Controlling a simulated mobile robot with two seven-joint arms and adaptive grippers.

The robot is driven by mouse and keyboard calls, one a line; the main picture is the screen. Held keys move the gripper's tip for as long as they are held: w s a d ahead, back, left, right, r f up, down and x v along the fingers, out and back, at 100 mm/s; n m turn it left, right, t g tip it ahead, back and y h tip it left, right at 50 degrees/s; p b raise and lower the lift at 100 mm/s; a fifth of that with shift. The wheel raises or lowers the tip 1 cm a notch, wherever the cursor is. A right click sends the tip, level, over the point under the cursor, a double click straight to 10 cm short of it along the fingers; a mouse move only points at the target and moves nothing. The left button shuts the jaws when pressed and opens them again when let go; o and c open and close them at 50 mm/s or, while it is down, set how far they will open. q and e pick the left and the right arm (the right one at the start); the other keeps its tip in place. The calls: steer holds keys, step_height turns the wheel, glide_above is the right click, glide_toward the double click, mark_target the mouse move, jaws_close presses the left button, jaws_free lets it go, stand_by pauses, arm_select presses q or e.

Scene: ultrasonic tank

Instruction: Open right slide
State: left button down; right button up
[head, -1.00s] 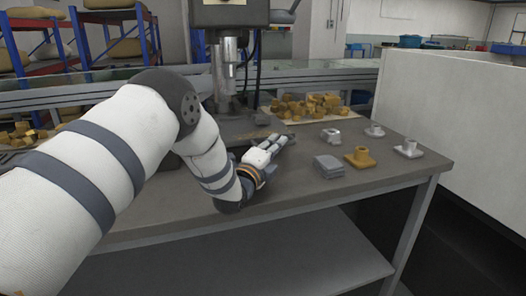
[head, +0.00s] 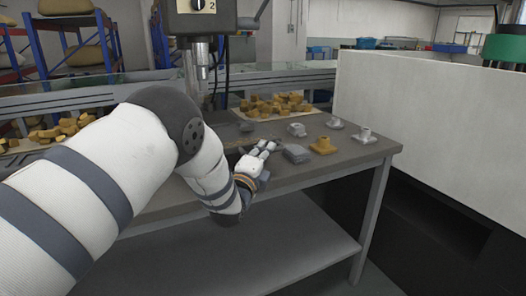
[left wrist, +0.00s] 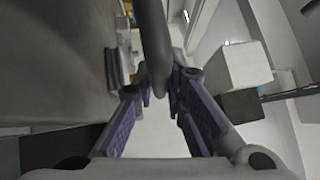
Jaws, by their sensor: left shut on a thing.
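My left gripper (head: 264,149) reaches over the grey workbench (head: 310,172) near its middle, beside a stack of grey plates (head: 296,153). In the left wrist view its two purple-padded fingers (left wrist: 161,97) are closed around the lower end of a rounded grey bar (left wrist: 155,45) that comes down from the top of the picture. The bar cannot be made out in the head view. I cannot pick out a part that is clearly the right slide. My right gripper is in neither current view.
A board with yellow pieces (head: 275,103) lies behind. The drill press (head: 197,60) rises at the back left. A white wall panel (head: 430,125) borders the right side.

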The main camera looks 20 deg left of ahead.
arm_select(q)
steer(key=shift+a, duration=0.15)
steer(key=c, duration=1.9)
jaws_free()
steer(key=shift+w, duration=0.1)
steer(key=s+f, duration=0.1)
steer(key=s, duration=1.1)
steer(key=shift+d+f, duration=0.25)
steer(key=shift+d, duration=0.2)
